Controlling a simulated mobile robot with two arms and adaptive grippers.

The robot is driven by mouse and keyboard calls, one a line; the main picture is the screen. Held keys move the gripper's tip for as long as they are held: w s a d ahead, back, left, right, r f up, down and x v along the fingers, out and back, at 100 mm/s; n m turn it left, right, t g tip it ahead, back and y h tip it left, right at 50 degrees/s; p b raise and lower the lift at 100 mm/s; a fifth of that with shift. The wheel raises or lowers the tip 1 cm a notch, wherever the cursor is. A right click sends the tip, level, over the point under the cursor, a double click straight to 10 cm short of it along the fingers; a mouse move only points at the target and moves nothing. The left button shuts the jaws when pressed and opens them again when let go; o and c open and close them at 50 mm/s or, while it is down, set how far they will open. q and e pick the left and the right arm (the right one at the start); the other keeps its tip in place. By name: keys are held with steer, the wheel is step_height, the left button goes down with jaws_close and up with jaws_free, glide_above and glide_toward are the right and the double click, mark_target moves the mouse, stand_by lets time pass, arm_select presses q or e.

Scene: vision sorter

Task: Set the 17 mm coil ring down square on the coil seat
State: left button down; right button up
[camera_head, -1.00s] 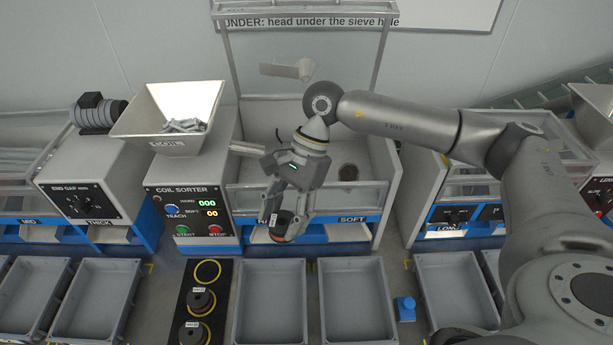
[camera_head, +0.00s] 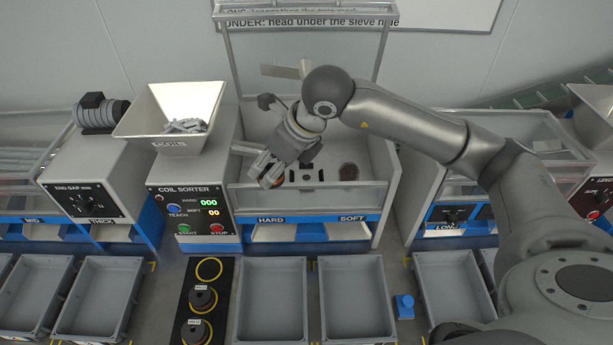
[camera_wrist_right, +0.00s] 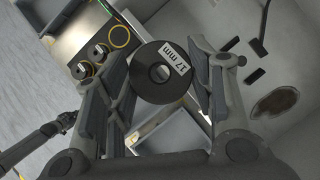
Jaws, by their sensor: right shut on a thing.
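The coil ring (camera_wrist_right: 158,72) is a dark disc with a centre hole and a white "17 mm" label, seen in the right wrist view. My right gripper (camera_wrist_right: 167,85) has it between its two fingers, shut on it. In the head view my right gripper (camera_head: 264,166) is tilted over the coil sorter's open bay, behind the front panel. The ring shows there only as a small dark and coppery patch (camera_head: 273,181) at the fingertips. I cannot single out the coil seat. A dark jointed part at the wrist view's left looks like my left arm and gripper (camera_wrist_right: 66,121), too small to read.
The coil sorter (camera_head: 188,216) stands left of the bay. The bay floor has dark slots and a brown round patch (camera_head: 348,171). A clear front panel (camera_head: 335,197) edges the bay. Two empty grey trays (camera_head: 271,300) and a black ring stand (camera_head: 187,290) lie in front.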

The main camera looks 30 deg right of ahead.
steer(key=shift+w+d+r+m, duration=0.1)
steer(key=shift+w+r+m, duration=0.05)
steer(key=shift+m, duration=0.15)
steer(key=shift+w+d, duration=0.25)
steer(key=shift+d, duration=0.05)
steer(key=w+d+f+p, duration=0.2)
steer(key=d+f, duration=0.1)
steer(key=w+d+f+p, duration=0.2)
steer(key=d, duration=0.2)
steer(key=w+d+f+p, duration=0.2)
steer(key=d+f, duration=0.1)
steer(key=shift+w+d+f, duration=0.2)
steer(key=shift+d+f, duration=0.05)
steer(key=shift+f, duration=0.05)
steer(key=shift+w+d+f, duration=0.2)
steer(key=shift+d+f, duration=0.15)
steer(key=shift+f, duration=0.1)
step_height(320, 180, down, 3)
steer(key=shift+d+f+p, duration=0.1)
steer(key=shift+p, duration=0.4)
steer(key=shift+f, duration=0.1)
steer(key=shift+f, duration=0.1)
steer(key=o, duration=1.2)
